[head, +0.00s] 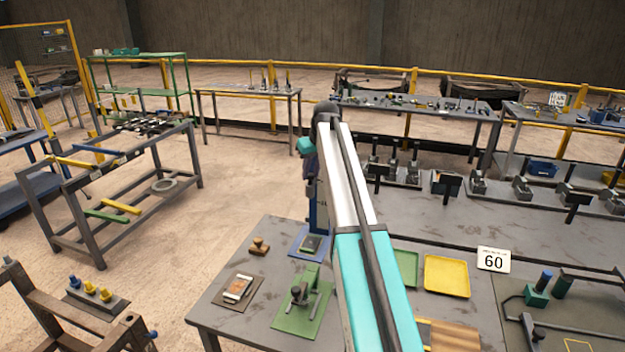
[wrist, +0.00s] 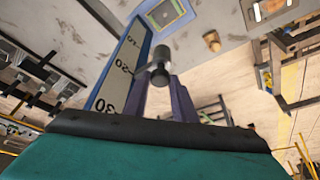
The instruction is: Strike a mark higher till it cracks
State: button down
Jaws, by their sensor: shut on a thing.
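A blue post with a scale stands on a blue mat (head: 297,240) at the left end of the grey bench. My arm hides much of the post (head: 319,212) in the head view. In the wrist view its pale scale strip (wrist: 122,68) shows numbers including 20 and 30. A dark cylinder with a grey end (wrist: 159,66) is in front of the post. My gripper (wrist: 172,88), with purple-grey fingers, is shut on the dark cylinder beside the scale, well above the bench. The grip itself is partly hidden. A dark plate (head: 312,244) lies on the mat at the post's foot.
The bench (head: 225,300) also holds a wooden stamp (head: 260,246), a brown board (head: 238,290), a green fixture (head: 303,305), a yellow tray (head: 446,276) and a "60" card (head: 493,260). Several small presses stand along the back.

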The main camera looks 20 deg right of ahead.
jog(key=c, duration=1.5)
grip_release()
jog(key=shift+r, duration=0.1)
jog(key=shift+b+v, duration=2.35)
jog(key=shift+v, duration=4.45)
